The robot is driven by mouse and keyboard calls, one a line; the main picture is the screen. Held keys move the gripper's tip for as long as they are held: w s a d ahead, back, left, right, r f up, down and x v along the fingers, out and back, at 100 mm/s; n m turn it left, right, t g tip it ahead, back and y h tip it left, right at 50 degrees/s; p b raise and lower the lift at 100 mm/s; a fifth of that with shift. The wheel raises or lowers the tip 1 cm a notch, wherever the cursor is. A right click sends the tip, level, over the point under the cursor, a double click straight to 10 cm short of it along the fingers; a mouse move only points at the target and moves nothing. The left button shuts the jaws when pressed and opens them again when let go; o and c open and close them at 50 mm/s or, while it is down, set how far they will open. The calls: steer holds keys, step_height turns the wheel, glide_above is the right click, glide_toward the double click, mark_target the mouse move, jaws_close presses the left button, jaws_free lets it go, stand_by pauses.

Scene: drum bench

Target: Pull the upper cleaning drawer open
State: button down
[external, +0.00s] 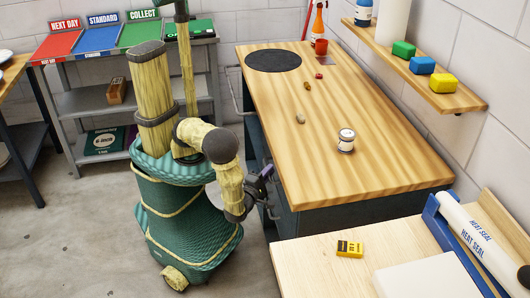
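The wooden-topped bench (330,110) has a dark cabinet body (330,219) beneath it. Its left side, facing me, carries metal bar handles; one handle (236,97) shows toward the far end. Another handle (272,211) shows at the near end, just below my gripper. My gripper (268,173) is beside this near end of the bench, below the top's edge. Its fingers are small and dark here, and I cannot tell whether they are open or touch a handle. The drawer fronts are mostly hidden by the angle and my arm, so the upper cleaning drawer cannot be made out clearly.
A white jar (346,141), several small pieces, a dark round mat (273,60) and an orange bottle (318,23) are on the bench. Open floor (75,230) lies left.

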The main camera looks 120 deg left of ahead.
steer(key=s+d+p, duration=0.4)
steer(key=s+d, duration=0.2)
steer(key=d, duration=0.1)
steer(key=shift+s, duration=0.35)
steer(key=c, duration=1.5)
jaws_free()
steer(key=d+f, duration=0.2)
steer(key=d, duration=1.5)
steer(key=shift+f, duration=0.15)
steer(key=shift+w, duration=0.1)
